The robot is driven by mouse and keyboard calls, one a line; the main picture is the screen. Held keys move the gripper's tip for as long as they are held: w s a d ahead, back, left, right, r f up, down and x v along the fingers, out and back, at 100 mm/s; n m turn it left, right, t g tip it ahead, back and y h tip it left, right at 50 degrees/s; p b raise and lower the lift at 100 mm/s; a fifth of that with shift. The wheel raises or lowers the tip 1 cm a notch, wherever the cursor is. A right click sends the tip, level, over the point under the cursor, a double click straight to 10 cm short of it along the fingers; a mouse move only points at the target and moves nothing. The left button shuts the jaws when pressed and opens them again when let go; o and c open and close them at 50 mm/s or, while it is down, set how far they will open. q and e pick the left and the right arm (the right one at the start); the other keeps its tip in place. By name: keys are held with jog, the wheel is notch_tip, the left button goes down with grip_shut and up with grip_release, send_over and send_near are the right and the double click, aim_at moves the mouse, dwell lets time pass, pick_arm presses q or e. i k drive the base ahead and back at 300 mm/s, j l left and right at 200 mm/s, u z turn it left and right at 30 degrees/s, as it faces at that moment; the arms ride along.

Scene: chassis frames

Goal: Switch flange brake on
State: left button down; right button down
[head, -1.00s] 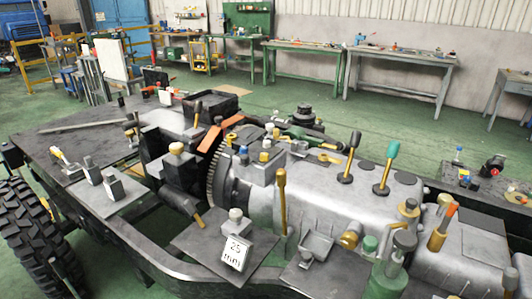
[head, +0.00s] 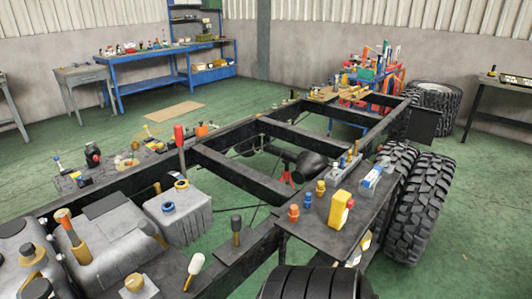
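I cannot tell which part is the flange brake. Several levers and knobs stand on the chassis in the head view. An orange-tipped brass lever (head: 70,232) leans at the left on the grey housing (head: 107,240). A white-knobbed lever (head: 194,269) stands at the lower middle, and a black-knobbed lever (head: 236,229) stands on a dark plate to its right. A red-handled lever (head: 179,142) stands upright near the far rail. A grey box (head: 185,219) has a blue cap and a yellow cap. Neither of my grippers is in view.
A side shelf (head: 330,222) carries orange knobs and a yellow box (head: 340,209). Large tyres (head: 417,202) stand at the right. The frame's crossbeams (head: 236,174) run across open gaps. A blue workbench (head: 150,74) stands at the back left. Green floor (head: 70,139) before it is mostly clear.

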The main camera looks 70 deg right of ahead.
aim_at(235, 218)
jog(key=z, duration=1.85)
